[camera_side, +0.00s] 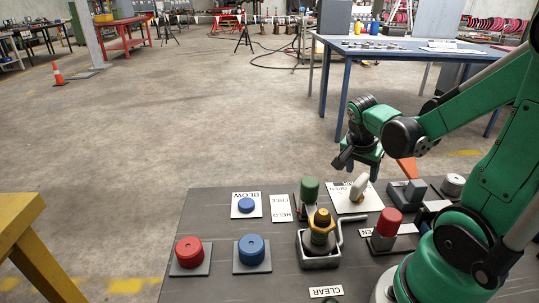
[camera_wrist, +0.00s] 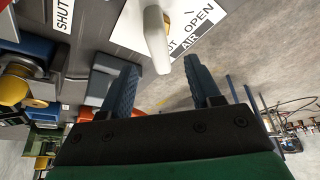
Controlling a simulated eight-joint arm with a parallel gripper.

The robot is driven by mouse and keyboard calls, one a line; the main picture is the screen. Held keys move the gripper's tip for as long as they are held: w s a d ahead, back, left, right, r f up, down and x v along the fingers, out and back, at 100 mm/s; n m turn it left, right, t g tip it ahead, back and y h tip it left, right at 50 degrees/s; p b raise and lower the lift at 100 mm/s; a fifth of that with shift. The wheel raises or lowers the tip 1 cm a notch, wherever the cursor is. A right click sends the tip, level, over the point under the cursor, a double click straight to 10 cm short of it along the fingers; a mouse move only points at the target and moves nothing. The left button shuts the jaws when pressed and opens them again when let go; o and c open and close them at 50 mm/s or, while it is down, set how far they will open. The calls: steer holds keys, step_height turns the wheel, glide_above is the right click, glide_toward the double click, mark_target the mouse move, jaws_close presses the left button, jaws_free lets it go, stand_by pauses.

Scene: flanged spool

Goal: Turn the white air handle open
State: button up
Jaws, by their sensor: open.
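The white air handle (camera_side: 359,188) stands on a white plate (camera_side: 346,206) lettered OPEN, at the back of the dark board in the side view. My gripper (camera_side: 360,167) is just above and behind the handle, fingers pointing down. In the wrist view my gripper (camera_wrist: 163,66) is open, with its two blue fingers apart. The white handle (camera_wrist: 156,38) lies between and beyond the fingertips, its near end about level with them in the picture. I cannot tell whether either finger touches it. The plate (camera_wrist: 196,25) shows the words OPEN and AIR; part of its lettering is hidden behind the handle.
A green cylinder (camera_side: 309,189) and a gold-topped spool (camera_side: 321,222) stand left of the handle. A grey block (camera_side: 407,194) and a red cylinder (camera_side: 389,222) stand to its right. Red (camera_side: 189,250) and blue (camera_side: 252,249) buttons are at the front left.

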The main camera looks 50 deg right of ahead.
mark_target(361, 179)
steer(key=shift+x, duration=2)
steer(key=shift+a, duration=0.1)
jaws_close()
